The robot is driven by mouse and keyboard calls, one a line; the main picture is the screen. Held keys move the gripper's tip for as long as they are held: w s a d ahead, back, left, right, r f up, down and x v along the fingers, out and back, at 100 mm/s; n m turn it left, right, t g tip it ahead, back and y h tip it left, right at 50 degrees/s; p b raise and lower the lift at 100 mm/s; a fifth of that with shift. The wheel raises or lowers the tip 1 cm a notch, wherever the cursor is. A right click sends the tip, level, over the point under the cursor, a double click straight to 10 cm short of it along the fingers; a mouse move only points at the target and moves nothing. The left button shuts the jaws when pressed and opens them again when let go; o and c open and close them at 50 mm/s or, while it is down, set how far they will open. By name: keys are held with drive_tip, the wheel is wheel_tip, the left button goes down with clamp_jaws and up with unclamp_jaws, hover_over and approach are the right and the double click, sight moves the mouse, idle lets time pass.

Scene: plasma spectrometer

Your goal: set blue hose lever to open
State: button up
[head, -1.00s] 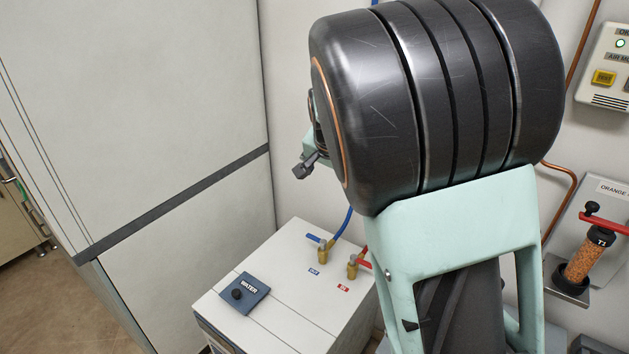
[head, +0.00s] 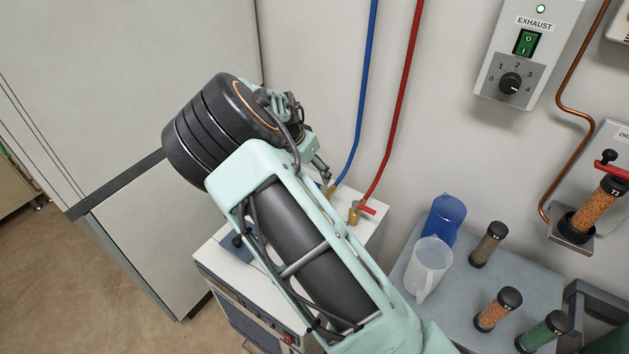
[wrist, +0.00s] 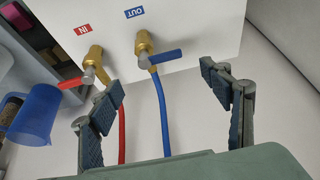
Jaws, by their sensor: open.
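The blue hose also shows in the head view (head: 365,90), where my arm hides the lever. My gripper (wrist: 166,88) is open and empty, its two fingers spread on either side of the blue hose and lever in the picture. I see no contact with the lever. In the head view the gripper (head: 321,170) is partly visible near the valve.
The red lever (head: 367,209) and red hose (head: 400,105) are close beside, on the IN valve. The white cabinet (head: 373,222) carries both valves. A blue jug (head: 446,215), a clear jug (head: 428,265) and several cartridges stand on a grey surface to the right.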

drive_tip(key=x, duration=0.7)
drive_tip(key=shift+w, duration=0.1)
drive_tip(key=c, duration=1.1)
